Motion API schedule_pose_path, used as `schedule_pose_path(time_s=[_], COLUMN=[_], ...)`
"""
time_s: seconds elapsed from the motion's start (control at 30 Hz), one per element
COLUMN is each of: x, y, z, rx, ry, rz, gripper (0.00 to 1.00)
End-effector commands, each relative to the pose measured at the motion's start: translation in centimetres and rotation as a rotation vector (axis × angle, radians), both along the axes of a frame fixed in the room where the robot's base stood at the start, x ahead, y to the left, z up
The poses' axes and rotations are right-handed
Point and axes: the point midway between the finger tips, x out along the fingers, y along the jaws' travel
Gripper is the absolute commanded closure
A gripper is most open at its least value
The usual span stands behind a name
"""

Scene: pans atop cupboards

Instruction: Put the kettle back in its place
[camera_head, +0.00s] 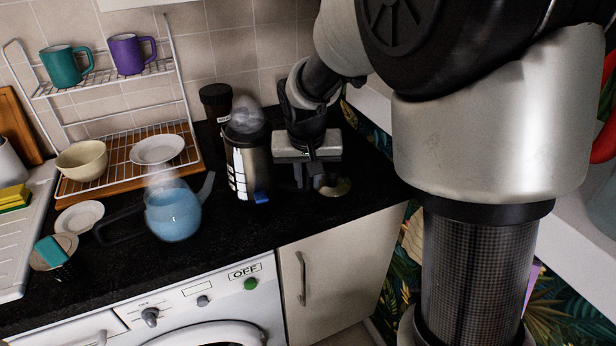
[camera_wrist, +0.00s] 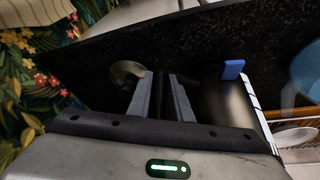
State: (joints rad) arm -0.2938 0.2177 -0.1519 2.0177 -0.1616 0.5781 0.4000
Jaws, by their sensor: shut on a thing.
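The kettle (camera_head: 243,168) is a tall steel cylinder with white markings and a blue switch low on its side. It stands upright on or just above the black worktop, with steam over its top. My gripper (camera_head: 314,183) is to its right, shut on the kettle's dark handle, which is mostly hidden in the head view. In the wrist view my gripper's fingers (camera_wrist: 160,97) close around a dark upright bar beside the kettle's dark body (camera_wrist: 225,100). A small round, ring-like piece (camera_head: 337,188) lies on the worktop just right of my fingers; it also shows in the wrist view (camera_wrist: 125,74).
A steaming glass jug of blue liquid (camera_head: 172,214) stands left of the kettle. A dark jar (camera_head: 214,98) is behind it. A dish rack (camera_head: 120,165) with crockery is at the left. The worktop's front right (camera_head: 365,195) is clear.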

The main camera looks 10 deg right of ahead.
Motion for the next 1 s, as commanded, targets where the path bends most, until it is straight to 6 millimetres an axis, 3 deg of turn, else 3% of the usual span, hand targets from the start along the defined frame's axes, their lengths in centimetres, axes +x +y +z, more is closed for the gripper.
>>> schedule_pose_path(time_s=[0.67, 0.7, 0.8, 1.0], x=[0.1, 0.1, 0.1, 0.0], y=[0.0, 0.0, 0.0, 0.0], z=[-1.1, -1.0, -1.1, -1.1], rx=[0.002, 0.002, 0.002, 0.001], ry=[-0.004, -0.005, -0.004, -0.002], rz=[-0.001, -0.001, 0.000, -0.001], gripper=[1.00, 0.76, 0.60, 0.60])
